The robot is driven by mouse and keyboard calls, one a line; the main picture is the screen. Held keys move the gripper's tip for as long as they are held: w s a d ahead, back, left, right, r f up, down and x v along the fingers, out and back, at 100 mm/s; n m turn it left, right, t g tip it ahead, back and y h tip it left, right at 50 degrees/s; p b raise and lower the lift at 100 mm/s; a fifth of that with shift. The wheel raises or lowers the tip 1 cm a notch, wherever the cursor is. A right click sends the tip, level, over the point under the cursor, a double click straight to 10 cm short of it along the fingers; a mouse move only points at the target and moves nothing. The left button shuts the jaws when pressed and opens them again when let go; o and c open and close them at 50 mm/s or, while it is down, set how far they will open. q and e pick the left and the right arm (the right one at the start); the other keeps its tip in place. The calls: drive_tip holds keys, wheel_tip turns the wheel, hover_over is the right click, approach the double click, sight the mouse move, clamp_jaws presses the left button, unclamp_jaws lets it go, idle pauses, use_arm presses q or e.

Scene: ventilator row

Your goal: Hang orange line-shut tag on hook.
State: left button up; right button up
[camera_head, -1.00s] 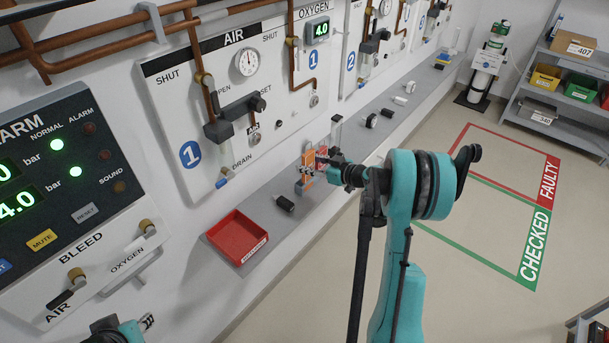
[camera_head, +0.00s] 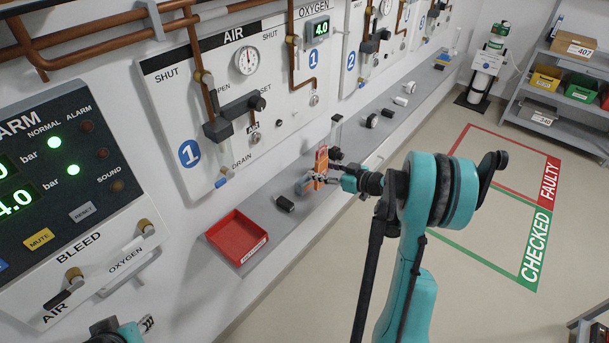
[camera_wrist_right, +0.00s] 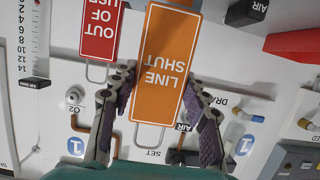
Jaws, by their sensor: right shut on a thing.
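My right gripper (camera_head: 312,181) is shut on the orange "LINE SHUT" tag (camera_head: 320,166), above the grey ledge under the air panel. In the right wrist view the tag (camera_wrist_right: 163,65) shows upside down between the two fingers (camera_wrist_right: 158,105), with a metal wire loop (camera_wrist_right: 148,136) at its lower end. A red "OUT OF USE" tag (camera_wrist_right: 100,30) with its own wire loop is beside it in that view. I cannot make out the hook clearly in either view. My left gripper (camera_head: 147,323) is at the lower left edge, empty; its jaw opening is unclear.
A red tray (camera_head: 238,238) and a dark cylinder (camera_head: 285,203) are on the ledge (camera_head: 310,200). The air panel 1 (camera_head: 170,110) has a gauge, valves and a drain handle. Several small parts lie further along the ledge.

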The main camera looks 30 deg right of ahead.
drive_tip(key=shift+s+d, duration=0.15)
drive_tip(key=shift+s, duration=0.25)
drive_tip(key=s, duration=0.1)
drive_tip(key=s+d+f+b, duration=0.1)
drive_tip(key=s, duration=0.1)
drive_tip(key=s+d+f+b, duration=0.1)
drive_tip(key=shift+s, duration=0.3)
idle(0.3)
idle(1.3)
